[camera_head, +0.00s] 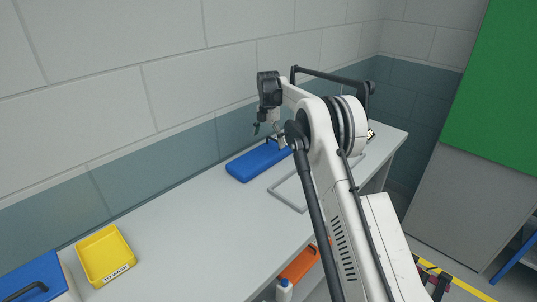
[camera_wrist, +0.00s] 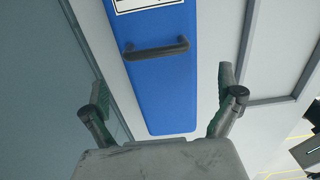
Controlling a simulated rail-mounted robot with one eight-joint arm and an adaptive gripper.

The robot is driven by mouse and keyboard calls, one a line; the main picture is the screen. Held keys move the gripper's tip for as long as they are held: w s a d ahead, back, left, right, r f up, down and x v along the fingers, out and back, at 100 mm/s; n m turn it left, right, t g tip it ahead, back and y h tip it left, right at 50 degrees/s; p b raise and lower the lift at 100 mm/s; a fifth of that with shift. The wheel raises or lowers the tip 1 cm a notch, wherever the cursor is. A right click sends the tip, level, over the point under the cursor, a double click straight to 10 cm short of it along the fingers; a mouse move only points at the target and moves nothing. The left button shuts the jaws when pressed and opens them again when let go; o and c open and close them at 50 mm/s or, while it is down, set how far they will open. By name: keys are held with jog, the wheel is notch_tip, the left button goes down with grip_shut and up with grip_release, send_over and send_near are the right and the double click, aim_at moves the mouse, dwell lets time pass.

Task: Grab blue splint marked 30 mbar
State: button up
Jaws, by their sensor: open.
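A blue splint (camera_head: 255,163) lies flat on the light bench, near the wall, partly hidden behind my arm. In the wrist view the blue splint (camera_wrist: 165,95) runs between my fingers. A dark bar handle (camera_wrist: 156,48) stands on it, and a white label with dark print shows at the top edge, cut off and unreadable. My gripper (camera_wrist: 162,88) is open and empty, its fingers on either side of the splint's near end, with the handle ahead of them. In the head view my gripper (camera_head: 266,130) hangs above the splint.
A grey frame (camera_head: 290,202) lies on the bench beside the splint. A yellow tray (camera_head: 104,255) and another blue object with a dark handle (camera_head: 32,280) are at the lower left. The wall (camera_head: 170,158) runs close behind. The bench between tray and splint is clear.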

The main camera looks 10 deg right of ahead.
aim_at(269, 149)
jog(key=shift+w+d+f+p, duration=0.1)
jog(key=shift+f+p, duration=0.3)
jog(key=shift+f, duration=2.55)
jog(key=c, duration=1.4)
